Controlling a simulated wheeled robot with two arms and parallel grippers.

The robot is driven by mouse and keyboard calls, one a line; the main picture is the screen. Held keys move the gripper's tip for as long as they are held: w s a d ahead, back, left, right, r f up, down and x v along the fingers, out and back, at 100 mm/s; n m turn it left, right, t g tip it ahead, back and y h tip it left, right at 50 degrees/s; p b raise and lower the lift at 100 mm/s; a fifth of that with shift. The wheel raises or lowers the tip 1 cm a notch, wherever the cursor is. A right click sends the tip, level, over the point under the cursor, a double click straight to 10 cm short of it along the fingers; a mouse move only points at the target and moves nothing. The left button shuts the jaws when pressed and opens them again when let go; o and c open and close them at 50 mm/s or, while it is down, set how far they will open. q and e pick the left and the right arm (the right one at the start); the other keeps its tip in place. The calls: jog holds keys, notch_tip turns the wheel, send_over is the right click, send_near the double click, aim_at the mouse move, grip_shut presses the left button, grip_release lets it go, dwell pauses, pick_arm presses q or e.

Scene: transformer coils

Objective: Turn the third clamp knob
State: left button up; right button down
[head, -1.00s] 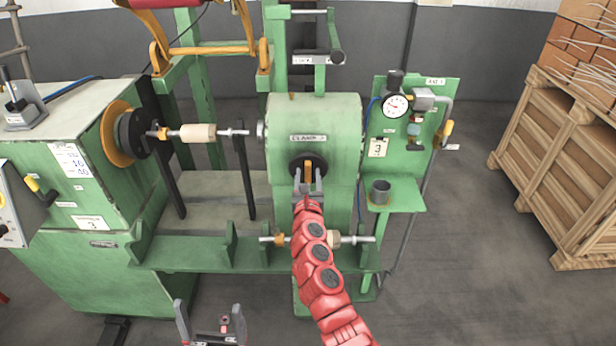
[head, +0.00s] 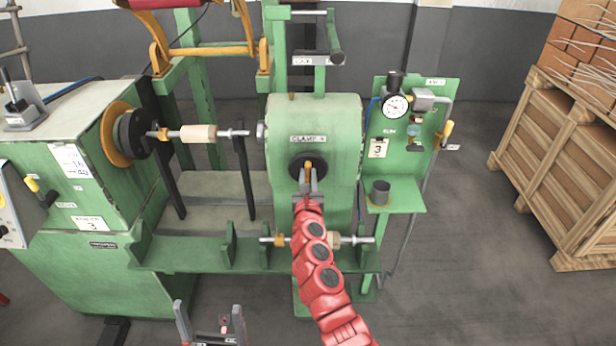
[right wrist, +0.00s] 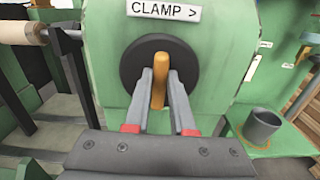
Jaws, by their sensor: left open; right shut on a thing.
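The clamp knob is a black round disc (head: 294,168) with an orange bar grip (head: 308,165), on the green housing under the CLAMP label (head: 308,139). In the right wrist view the orange bar (right wrist: 159,88) stands nearly upright across the black disc (right wrist: 132,68). My right gripper (head: 308,180) reaches the knob from the front. Its fingers (right wrist: 160,78) are shut on the orange bar, one on each side. My left gripper (head: 209,312) is open and empty at the bottom, in front of the machine and away from the knob.
A shaft with a wooden core (head: 198,133) lies between the spindle and the housing. Another shaft (head: 360,240) rests on the front rack behind my right arm. A grey cup (head: 380,191) stands on the shelf at right, below a gauge (head: 396,104). A wooden crate (head: 560,170) stands far right.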

aim_at(310, 182)
jog(key=shift+m, duration=0.3)
jog(key=m+b, duration=0.1)
jog(key=m, duration=0.2)
jog(key=shift+d, duration=0.15)
notch_tip(310, 182, down, 3)
jog(key=m+b, duration=2.5)
jog(key=shift+d+m, duration=0.15)
jog(key=shift+m, duration=0.25)
jog(key=shift+r+m+b, duration=0.15)
jog(key=shift+m+b, duration=1.15)
jog(key=shift+b, duration=0.25)
